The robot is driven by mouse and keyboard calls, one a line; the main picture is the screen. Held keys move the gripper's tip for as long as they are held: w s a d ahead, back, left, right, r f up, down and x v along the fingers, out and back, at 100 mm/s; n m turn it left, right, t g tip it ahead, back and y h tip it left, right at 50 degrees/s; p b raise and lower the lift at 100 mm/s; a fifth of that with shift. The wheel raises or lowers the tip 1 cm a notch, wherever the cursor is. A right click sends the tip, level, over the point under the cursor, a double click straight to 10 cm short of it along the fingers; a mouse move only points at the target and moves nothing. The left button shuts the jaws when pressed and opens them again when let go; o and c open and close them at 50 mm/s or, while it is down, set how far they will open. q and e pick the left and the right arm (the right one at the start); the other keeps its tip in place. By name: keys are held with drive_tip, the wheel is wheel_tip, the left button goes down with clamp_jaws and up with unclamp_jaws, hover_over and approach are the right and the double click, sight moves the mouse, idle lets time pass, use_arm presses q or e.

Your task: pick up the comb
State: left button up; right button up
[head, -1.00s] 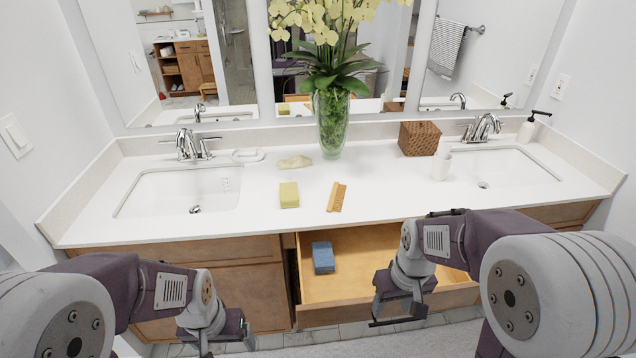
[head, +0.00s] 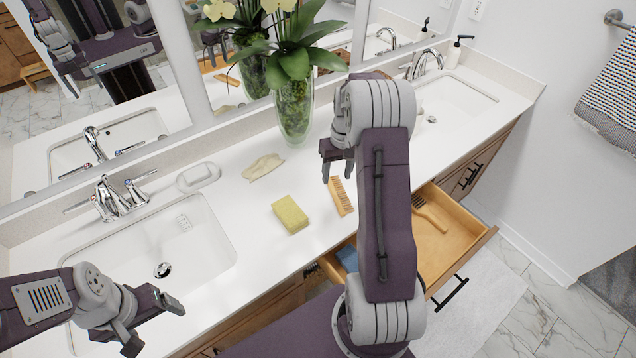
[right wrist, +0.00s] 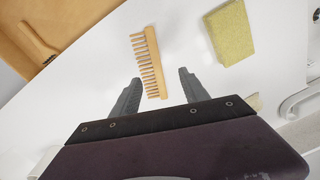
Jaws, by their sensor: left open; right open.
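A wooden comb (head: 341,197) lies flat on the white counter, right of a yellow sponge. In the right wrist view the comb (right wrist: 153,62) shows whole, its teeth facing left. My right gripper (head: 336,163) is open and empty above the counter, close to the comb's far end in the head view. In the right wrist view its two fingers (right wrist: 158,88) stand apart, with the near end of the comb between them in the picture. The height gap is hard to judge. My left gripper (head: 155,325) is open and empty by the left sink.
The yellow sponge (head: 290,215) lies beside the comb. A pale cloth-like piece (head: 263,167), a soap dish (head: 198,177) and a flower vase (head: 294,112) stand behind. The open drawer (head: 465,256) juts out below, holding a wooden brush (head: 428,213) and a blue item (head: 348,257).

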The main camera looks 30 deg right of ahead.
sight(342, 199)
drive_tip(key=f, duration=0.1)
drive_tip(key=s+d+f, duration=0.1)
drive_tip(key=f, duration=0.1)
drive_tip(key=shift+s+d+f+p, duration=0.2)
drive_tip(key=shift+s+f+p, duration=0.05)
drive_tip(key=shift+f+p, duration=0.1)
drive_tip(key=shift+s+f, duration=0.15)
drive_tip(key=shift+f, duration=0.05)
drive_tip(key=f, duration=0.1)
drive_tip(key=f+p, duration=0.1)
drive_tip(key=f, duration=0.2)
drive_tip(key=shift+s, duration=0.3)
drive_tip(key=shift+w+f, duration=0.25)
drive_tip(key=shift+f, duration=0.1)
use_arm(q)
drive_tip(key=r, duration=0.1)
drive_tip(key=s+d+r, duration=0.1)
drive_tip(key=r, duration=0.1)
drive_tip(key=shift+s, duration=0.15)
use_arm(e)
drive_tip(key=shift+s, duration=0.1)
drive_tip(key=c, duration=1)
